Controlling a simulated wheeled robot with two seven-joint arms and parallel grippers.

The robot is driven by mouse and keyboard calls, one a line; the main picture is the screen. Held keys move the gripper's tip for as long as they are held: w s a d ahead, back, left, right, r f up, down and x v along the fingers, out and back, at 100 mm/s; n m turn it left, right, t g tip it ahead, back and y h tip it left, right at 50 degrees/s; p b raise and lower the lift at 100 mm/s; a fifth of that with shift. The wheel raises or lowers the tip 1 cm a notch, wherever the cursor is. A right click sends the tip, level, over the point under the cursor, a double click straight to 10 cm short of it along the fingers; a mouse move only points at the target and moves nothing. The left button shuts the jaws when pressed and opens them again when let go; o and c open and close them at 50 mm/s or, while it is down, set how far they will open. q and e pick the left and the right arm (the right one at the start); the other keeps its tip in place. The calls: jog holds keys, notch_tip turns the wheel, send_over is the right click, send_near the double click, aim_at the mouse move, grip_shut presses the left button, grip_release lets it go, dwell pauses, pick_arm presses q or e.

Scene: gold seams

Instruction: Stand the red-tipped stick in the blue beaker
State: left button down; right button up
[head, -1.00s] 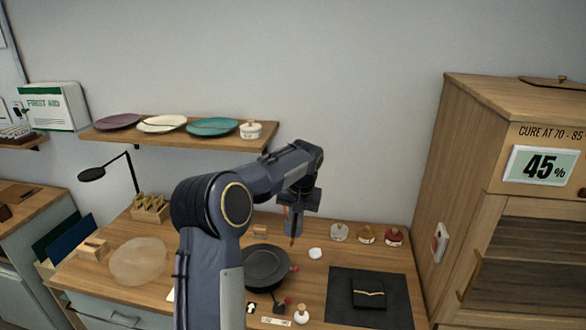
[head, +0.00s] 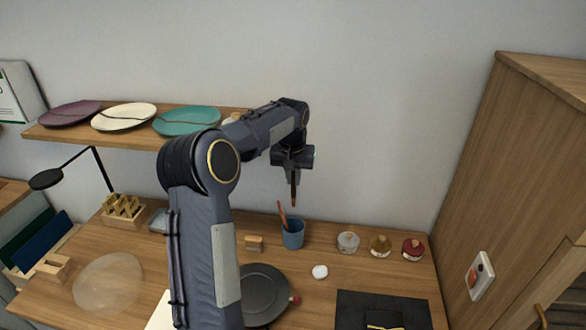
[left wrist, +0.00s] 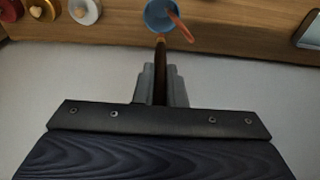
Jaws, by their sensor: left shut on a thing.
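The blue beaker (head: 293,235) stands upright at the back middle of the bench. A reddish-brown stick (head: 282,214) leans in it, its end above the rim. My left gripper (head: 293,172) is shut on another stick (head: 294,192), dark above with an orange-brown lower end, pointing down. In the head view, this stick's lower end is above the beaker, apart from it. In the left wrist view, the held stick (left wrist: 160,70) ends near the rim of the beaker (left wrist: 152,22); the leaning stick (left wrist: 179,26) is beside it. I cannot tell whether the held stick's tip is red. My right gripper is out of view.
Three lidded jars, clear (head: 348,243), amber (head: 380,246) and red (head: 413,249), stand right of the beaker. A white lump (head: 320,272), a small wooden block (head: 254,243) and a black round plate (head: 262,290) lie nearby. A plate shelf (head: 45,137) hangs behind.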

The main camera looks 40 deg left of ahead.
aim_at(293, 204)
pick_arm(q)
jog(key=shift+f, duration=0.15)
jog(key=shift+f+b, duration=0.6)
jog(key=shift+b, duration=0.05)
notch_tip(293, 204, down, 5)
jog(key=b, duration=0.4)
jog(key=shift+r, duration=0.15)
jog(key=shift+f+b, duration=2)
jog(key=shift+f, duration=1.25)
jog(key=c, duration=1.4)
grip_release()
jog(key=r, duration=0.5)
jog(key=s+r, duration=0.1)
jog(key=r, duration=0.1)
jog(key=shift+s+d+r, duration=0.1)
jog(key=shift+d+r, duration=0.2)
jog(key=shift+r, duration=0.1)
